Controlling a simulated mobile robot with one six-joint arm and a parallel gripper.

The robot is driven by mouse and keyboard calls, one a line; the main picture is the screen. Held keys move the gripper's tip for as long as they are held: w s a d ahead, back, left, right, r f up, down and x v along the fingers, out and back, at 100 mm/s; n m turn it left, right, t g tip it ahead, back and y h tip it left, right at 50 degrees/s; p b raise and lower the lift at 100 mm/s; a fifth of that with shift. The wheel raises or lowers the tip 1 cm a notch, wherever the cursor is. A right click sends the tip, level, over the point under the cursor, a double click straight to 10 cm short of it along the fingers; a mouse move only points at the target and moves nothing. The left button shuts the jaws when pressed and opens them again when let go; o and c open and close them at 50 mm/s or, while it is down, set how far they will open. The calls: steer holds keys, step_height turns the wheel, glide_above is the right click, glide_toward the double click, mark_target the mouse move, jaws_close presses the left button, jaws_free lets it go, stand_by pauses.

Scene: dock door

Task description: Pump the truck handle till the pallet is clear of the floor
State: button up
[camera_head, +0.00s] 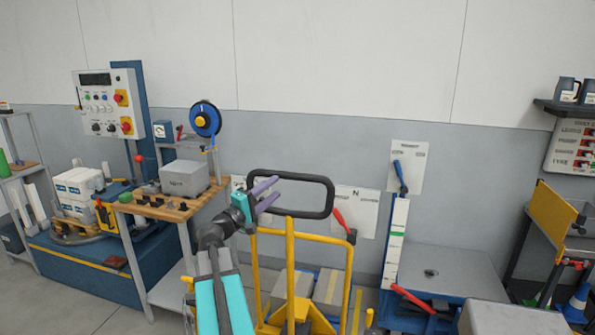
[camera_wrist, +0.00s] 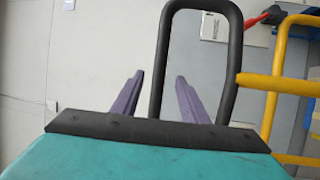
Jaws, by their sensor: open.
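The truck handle is a black loop (camera_head: 332,195) on top of a yellow pole (camera_head: 290,265). My gripper (camera_head: 274,194), with purple fingers, is open and empty at the loop's left part. In the wrist view the fingertips of my gripper (camera_wrist: 157,80) point toward the handle (camera_wrist: 238,55). Its near side bar appears between the fingers there, but I cannot tell whether it lies in their grasp or beyond them. Boxes (camera_head: 329,286) stand low behind the yellow truck frame. The pallet under them is mostly hidden, and its gap to the floor cannot be seen.
A red lever (camera_head: 338,219) is just right of the handle. A workbench (camera_head: 160,211) with a grey box stands left, and a control panel (camera_head: 108,104) behind it. A blue lift platform (camera_head: 455,283) with a red lever stands right. Open floor shows at lower left.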

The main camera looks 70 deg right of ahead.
steer(key=shift+d, duration=0.15)
steer(key=p+x, duration=0.4)
steer(key=x, duration=0.9)
steer(key=shift+d, duration=0.25)
steer(key=shift+s+r, duration=0.1)
jaws_close()
